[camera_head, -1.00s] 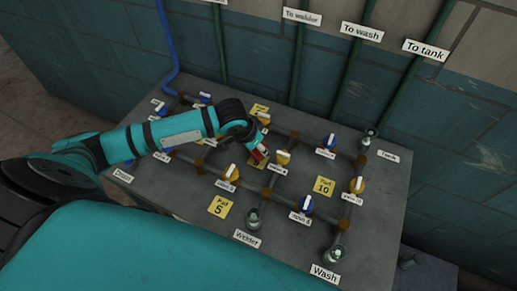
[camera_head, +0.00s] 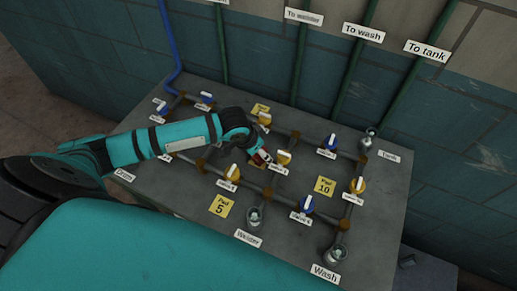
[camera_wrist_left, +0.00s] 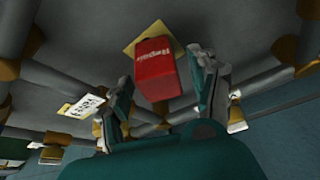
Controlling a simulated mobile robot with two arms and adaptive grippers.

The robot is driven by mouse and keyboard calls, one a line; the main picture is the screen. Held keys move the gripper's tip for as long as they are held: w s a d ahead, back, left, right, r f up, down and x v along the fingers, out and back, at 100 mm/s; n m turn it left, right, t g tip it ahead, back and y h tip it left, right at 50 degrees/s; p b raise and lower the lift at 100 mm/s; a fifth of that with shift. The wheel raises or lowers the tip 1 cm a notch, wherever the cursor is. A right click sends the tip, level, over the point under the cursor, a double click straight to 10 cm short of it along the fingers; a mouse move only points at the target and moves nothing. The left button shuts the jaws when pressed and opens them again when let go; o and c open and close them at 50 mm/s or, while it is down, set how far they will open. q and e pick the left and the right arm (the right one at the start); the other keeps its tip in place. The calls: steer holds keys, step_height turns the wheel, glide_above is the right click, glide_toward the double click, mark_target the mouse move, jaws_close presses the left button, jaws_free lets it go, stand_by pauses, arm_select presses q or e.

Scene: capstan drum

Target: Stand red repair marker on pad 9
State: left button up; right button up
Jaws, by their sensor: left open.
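The red repair marker (camera_wrist_left: 157,70) shows in the left wrist view as a red block with a white "Repair" label. It lies between the two fingers of my left gripper (camera_wrist_left: 164,72), which are apart, with gaps visible at its sides. A yellow pad (camera_wrist_left: 133,45) is behind the marker; its number is hidden. Whether the marker's far end touches the pad is unclear. In the head view, a small red part of the marker (camera_head: 263,156) shows at my left gripper (camera_head: 258,158), near the bench's middle. My right gripper is not in view.
The grey bench (camera_head: 180,190) carries pipes with blue and yellow valves close around the gripper. Pad 5 (camera_head: 221,206) and pad 10 (camera_head: 324,186) are empty. A yellow valve (camera_head: 283,158) stands just right of the gripper. Green pipes rise along the tiled wall behind.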

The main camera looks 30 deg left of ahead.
arm_select(q)
steer(key=v, duration=1.2)
steer(key=shift+b, duration=0.45)
steer(key=shift+r, duration=0.1)
